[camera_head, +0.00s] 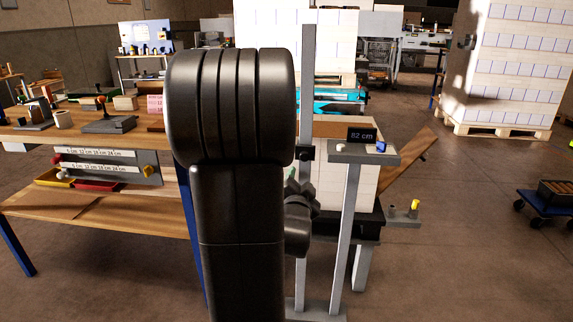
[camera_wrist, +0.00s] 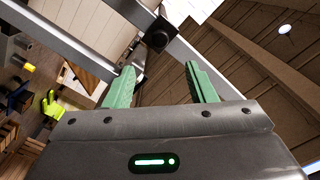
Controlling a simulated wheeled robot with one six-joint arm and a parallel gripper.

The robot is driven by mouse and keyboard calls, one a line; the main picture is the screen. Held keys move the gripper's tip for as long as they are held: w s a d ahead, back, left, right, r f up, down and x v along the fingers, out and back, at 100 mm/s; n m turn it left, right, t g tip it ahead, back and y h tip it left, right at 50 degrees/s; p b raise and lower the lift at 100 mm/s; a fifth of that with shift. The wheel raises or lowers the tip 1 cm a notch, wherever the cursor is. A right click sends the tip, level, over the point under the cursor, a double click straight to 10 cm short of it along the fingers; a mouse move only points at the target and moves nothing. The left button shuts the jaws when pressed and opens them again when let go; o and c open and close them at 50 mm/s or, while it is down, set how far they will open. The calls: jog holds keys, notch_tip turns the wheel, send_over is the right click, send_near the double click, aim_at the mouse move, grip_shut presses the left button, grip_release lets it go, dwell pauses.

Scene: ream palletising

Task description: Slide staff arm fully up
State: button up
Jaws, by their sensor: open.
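A tall grey staff (camera_head: 306,90) stands upright just right of my arm in the head view. A small black block (camera_head: 307,153) sits partway up it. In the wrist view a black block (camera_wrist: 159,35) is on a slanting grey bar (camera_wrist: 185,60), beyond my fingertips. My gripper (camera_wrist: 160,78) shows two green fingers spread apart with nothing between them. In the head view my gripper (camera_head: 298,188) is low beside the staff, below the black block, and mostly hidden by my arm. I cannot see the staff arm clearly.
A grey stand (camera_head: 365,150) beside the staff carries a display (camera_head: 362,135) reading 82 cm. A wooden workbench (camera_head: 80,140) with tools is at left.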

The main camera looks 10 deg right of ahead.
aim_at(304, 158)
jog(key=x, duration=1.3)
jog(key=shift+w+d, duration=0.15)
jog(key=shift+w, duration=0.05)
